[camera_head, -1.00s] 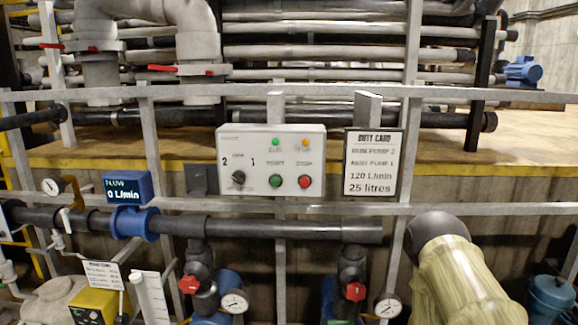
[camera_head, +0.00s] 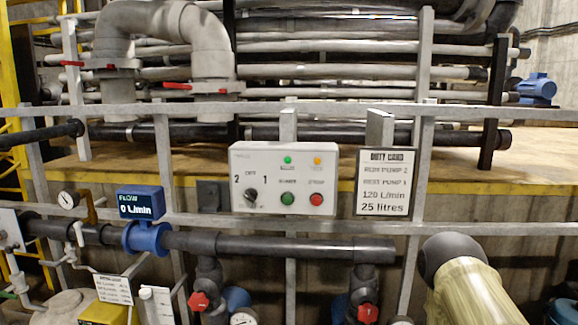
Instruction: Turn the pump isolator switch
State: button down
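A white control box (camera_head: 283,178) is mounted on the grey railing near the middle. It carries a black rotary knob (camera_head: 251,194) below the marks 2 and 1, a green button (camera_head: 288,199), a red button (camera_head: 316,199), and green and orange lamps. The small lettering is too blurred to read, so I cannot tell whether this knob is the pump isolator switch. A pale box (camera_head: 11,230) with a dark round part shows partly at the left edge; its labels are unreadable. My gripper is not in view.
A duty card (camera_head: 384,181) hangs right of the box. The flow display (camera_head: 140,203) reads 0 L/min. Below, a dark pipe (camera_head: 280,246) has red valve handles (camera_head: 199,300) (camera_head: 368,313). Railings cross the view.

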aim_at(250, 194)
jog(key=z, duration=0.95)
jog(key=k, duration=1)
jog(key=u, duration=1.5)
jog(key=i, duration=0.5)
